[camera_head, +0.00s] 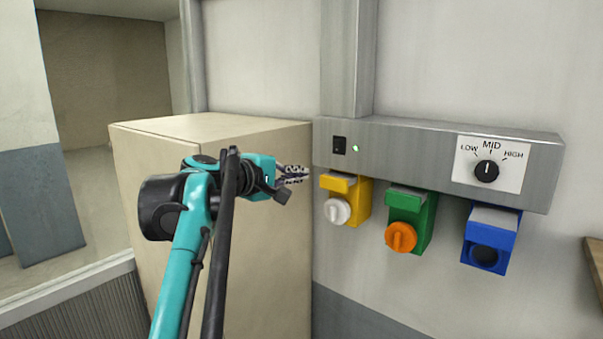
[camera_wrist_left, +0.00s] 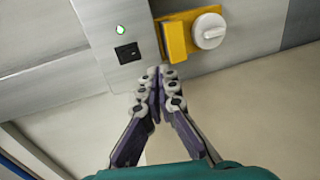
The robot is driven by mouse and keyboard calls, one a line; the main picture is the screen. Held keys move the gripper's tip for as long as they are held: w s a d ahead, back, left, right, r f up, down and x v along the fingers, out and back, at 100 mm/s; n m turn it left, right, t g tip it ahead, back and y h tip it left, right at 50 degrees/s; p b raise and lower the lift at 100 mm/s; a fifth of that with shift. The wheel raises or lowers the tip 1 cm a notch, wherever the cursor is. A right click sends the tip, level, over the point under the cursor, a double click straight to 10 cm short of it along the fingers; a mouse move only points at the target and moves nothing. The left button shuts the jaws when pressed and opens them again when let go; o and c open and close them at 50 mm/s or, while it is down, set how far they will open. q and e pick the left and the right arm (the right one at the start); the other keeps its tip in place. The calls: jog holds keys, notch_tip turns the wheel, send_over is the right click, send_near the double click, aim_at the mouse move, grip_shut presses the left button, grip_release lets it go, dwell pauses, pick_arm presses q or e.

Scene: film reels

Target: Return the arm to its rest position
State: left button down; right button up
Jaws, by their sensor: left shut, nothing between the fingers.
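My left arm, teal and black, rises from the bottom of the head view. My left gripper (camera_head: 303,174) is at its end, in front of the cabinet's right edge and just left of the yellow holder. In the left wrist view the left gripper (camera_wrist_left: 160,76) has its two fingers together with nothing between them. Beyond the fingertips lie the black switch (camera_wrist_left: 128,53) and the yellow holder (camera_wrist_left: 176,42) with its white knob (camera_wrist_left: 209,31). The fingers look apart from both. My right gripper is in neither view.
A grey wall panel (camera_head: 420,150) carries a switch (camera_head: 339,145), a green light (camera_head: 355,148) and a dial (camera_head: 487,171) pointing to MID. Below hang yellow (camera_head: 359,199), green (camera_head: 424,222) and blue (camera_head: 497,226) holders. A beige cabinet (camera_head: 140,190) stands behind my arm. A brown edge (camera_head: 595,262) shows far right.

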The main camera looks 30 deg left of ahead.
pick_arm(q)
jog(key=shift+s, duration=0.25)
jog(key=s+d+f+m+g+h+b, duration=0.1)
jog(key=s+d+f+m+g+b, duration=0.25)
jog(key=f, duration=0.75)
jog(key=d+f+m+b, duration=0.2)
jog(key=d+f+b, duration=0.4)
jog(key=f, duration=0.5)
jog(key=s+d+f+m+g+h+b, duration=0.1)
jog(key=s+d+f+m+g+b, duration=0.15)
jog(key=d+f, duration=0.65)
jog(key=s+d+f+m+y+b, duration=0.1)
jog(key=s+f+m+b, duration=0.2)
jog(key=f, duration=0.9)
jog(key=s+d+f+m+g+y+b, duration=0.1)
jog(key=s+f+m+b, duration=0.2)
jog(key=f, duration=1)
jog(key=s+d+f+m+g+y+b, duration=0.1)
jog(key=s+f+m+b, duration=0.2)
jog(key=s+f+b, duration=0.4)
notch_tip(320, 180, down, 6)
jog(key=shift+s+f+b, duration=0.15)
jog(key=shift+b, duration=0.4)
